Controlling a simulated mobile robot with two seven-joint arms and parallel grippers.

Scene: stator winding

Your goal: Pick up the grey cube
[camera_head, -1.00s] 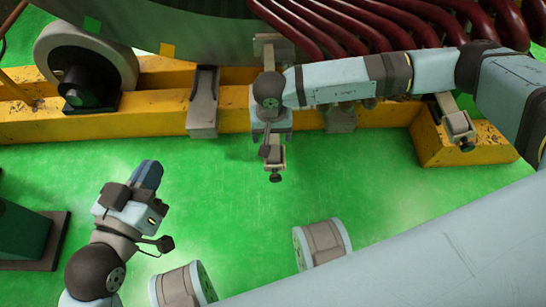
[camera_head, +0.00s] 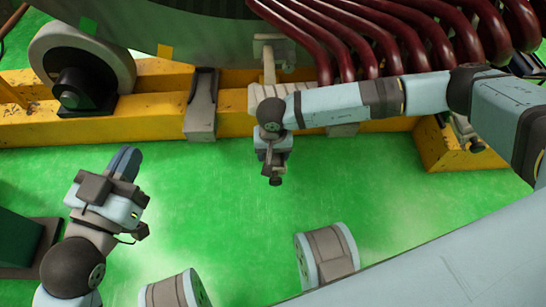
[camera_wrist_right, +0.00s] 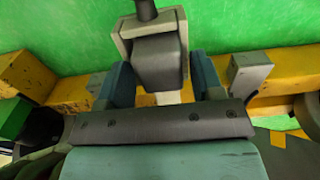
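The only thing matching a grey cube is a dark grey block (camera_wrist_right: 160,62) in a light grey bracket with a black knob, seen in the right wrist view. My right gripper (camera_wrist_right: 161,76) is open, with its blue fingers on either side of the block; whether they touch it cannot be told. In the head view, my right gripper (camera_head: 272,157) is over the bracket by the yellow beam and hides most of the block. My left gripper (camera_head: 124,162) is over the green floor at left, apart from the block. Its finger gap is unclear.
The yellow beam (camera_head: 60,128) runs along the back, with a grey support (camera_head: 202,105) on it. Dark red tubes (camera_head: 385,30) hang above my right arm. The middle floor is clear.

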